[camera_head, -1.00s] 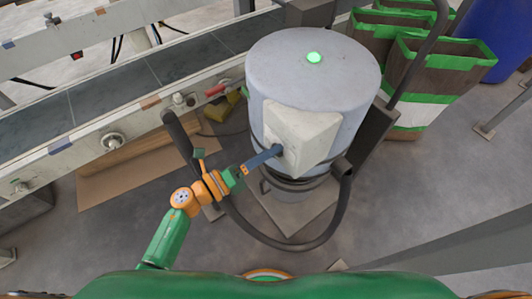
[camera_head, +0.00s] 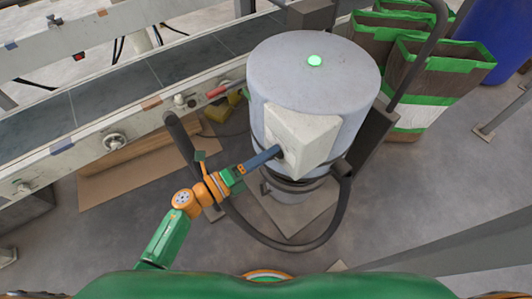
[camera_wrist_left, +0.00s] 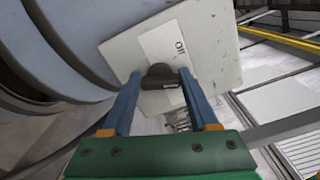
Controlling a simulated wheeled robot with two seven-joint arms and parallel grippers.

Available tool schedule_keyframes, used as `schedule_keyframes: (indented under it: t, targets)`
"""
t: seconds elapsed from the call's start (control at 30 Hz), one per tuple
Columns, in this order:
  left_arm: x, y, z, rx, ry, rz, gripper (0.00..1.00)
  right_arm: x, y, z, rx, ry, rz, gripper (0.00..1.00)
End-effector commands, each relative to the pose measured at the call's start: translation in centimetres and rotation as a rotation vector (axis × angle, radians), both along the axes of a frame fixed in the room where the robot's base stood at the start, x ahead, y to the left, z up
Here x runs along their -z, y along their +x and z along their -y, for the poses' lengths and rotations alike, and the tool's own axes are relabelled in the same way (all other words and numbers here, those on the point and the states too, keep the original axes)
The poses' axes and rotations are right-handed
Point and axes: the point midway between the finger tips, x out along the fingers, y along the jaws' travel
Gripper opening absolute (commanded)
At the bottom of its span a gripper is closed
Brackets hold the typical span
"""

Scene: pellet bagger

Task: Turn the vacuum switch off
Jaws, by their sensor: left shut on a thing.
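The vacuum (camera_head: 272,75) is a grey drum with a pale switch box (camera_head: 308,135) on its side and a small green lamp (camera_head: 314,60) on top. In the left wrist view, a dark switch knob (camera_wrist_left: 160,73) stands out from the pale box face (camera_wrist_left: 210,50), below a white label with small lettering. My left gripper (camera_head: 279,151) reaches the box from the left. In the wrist view, the blue fingers of my left gripper (camera_wrist_left: 160,84) are closed on the knob from both sides. My right gripper is out of view.
A dark hose (camera_head: 290,246) loops in front of the vacuum, close to my left arm. A conveyor (camera_head: 130,75) runs along the upper left. Brown bags with green edges (camera_head: 437,68) stand behind at right. Open floor (camera_head: 440,200) lies right.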

Motion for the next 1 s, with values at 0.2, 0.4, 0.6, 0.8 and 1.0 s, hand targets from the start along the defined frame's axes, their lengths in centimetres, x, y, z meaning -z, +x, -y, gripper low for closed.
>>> schedule_keyframes:
  t: [0.2, 0.4, 0.6, 0.8, 1.0]
  targets:
    - [0.0, 0.0, 0.0, 0.001, -0.114, -0.164, 0.04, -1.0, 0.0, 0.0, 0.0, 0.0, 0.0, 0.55]
    - [0.1, 0.0, 0.0, 0.001, -0.225, -0.316, 0.04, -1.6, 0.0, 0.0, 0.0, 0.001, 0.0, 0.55]
    - [0.3, 0.0, 0.0, 0.001, -0.328, -0.457, 0.04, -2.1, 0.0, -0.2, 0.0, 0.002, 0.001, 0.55]
    - [0.4, 0.0, 0.0, 0.001, -0.411, -0.57, 0.04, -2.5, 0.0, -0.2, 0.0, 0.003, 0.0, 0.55]
    - [0.5, -0.1, 0.1, 0.001, -0.468, -0.65, 0.04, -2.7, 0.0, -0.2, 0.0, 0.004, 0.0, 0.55]
